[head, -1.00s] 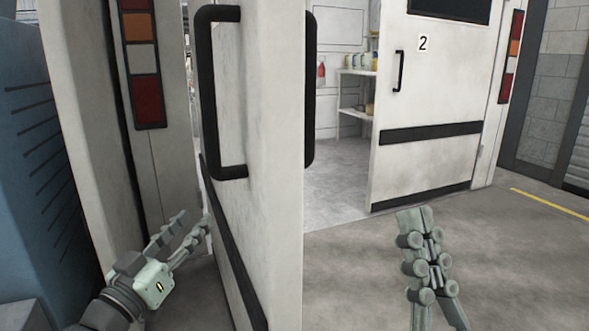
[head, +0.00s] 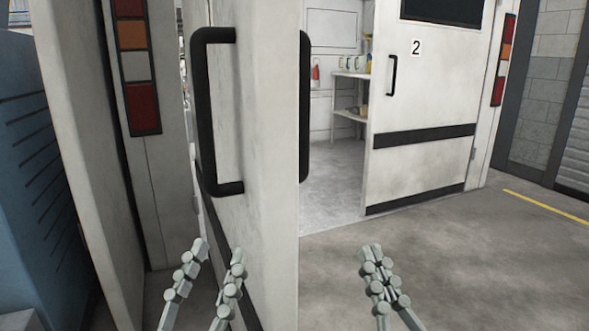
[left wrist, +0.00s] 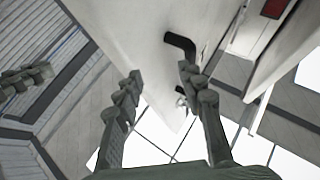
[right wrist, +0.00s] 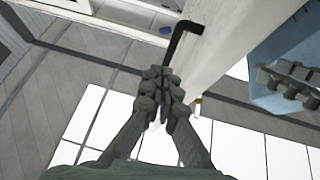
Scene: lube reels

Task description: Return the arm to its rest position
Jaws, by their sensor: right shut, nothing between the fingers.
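My left gripper (head: 218,250) is at the bottom of the head view, in front of the near door's lower part. Its fingers are apart with nothing between them, as the left wrist view (left wrist: 160,85) also shows. My right gripper (head: 371,250) is to the right of the near door, over the grey floor. Its fingertips are together and hold nothing, which also shows in the right wrist view (right wrist: 162,75). The near white door (head: 270,120) stands open, nearly edge-on, with a black handle (head: 200,120) on each face. Neither gripper is on a handle.
A second white door (head: 425,150) marked 2 stands behind to the right. Between the doors is a room with a shelf (head: 350,75). A blue cabinet (head: 35,180) is at the left. The floor (head: 480,260) at the right is clear.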

